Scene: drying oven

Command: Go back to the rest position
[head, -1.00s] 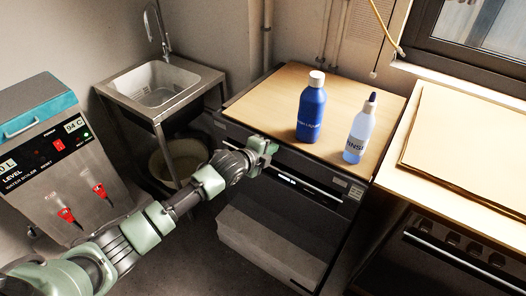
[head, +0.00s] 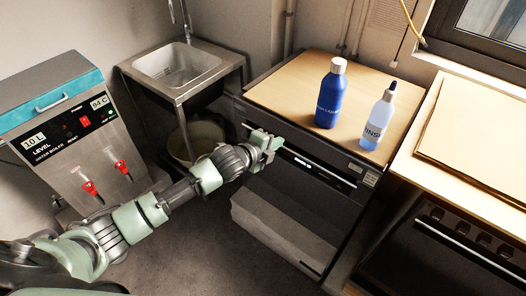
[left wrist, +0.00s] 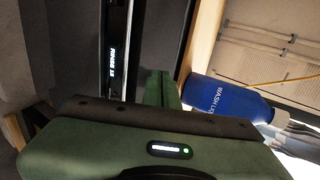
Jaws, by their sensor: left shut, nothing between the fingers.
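My left gripper (head: 272,147) is shut and empty, at the end of my arm reaching in from the left. It is at the upper front of the dark appliance (head: 300,205), close to its handle bar; I cannot tell whether it touches. In the left wrist view my gripper (left wrist: 160,88) shows in front of the same dark front panel. A blue bottle (head: 330,94) with a white cap stands upright on the wooden top and also shows in the left wrist view (left wrist: 226,98). A clear bottle (head: 378,118) with a dark tip stands beside it. My right gripper is not in view.
A water boiler (head: 75,130) with red taps stands at the left. A metal sink (head: 180,68) is behind it, with a bucket (head: 195,140) below. A stove (head: 455,245) under a wooden board (head: 485,135) is at the right. Floor (head: 215,250) shows in front.

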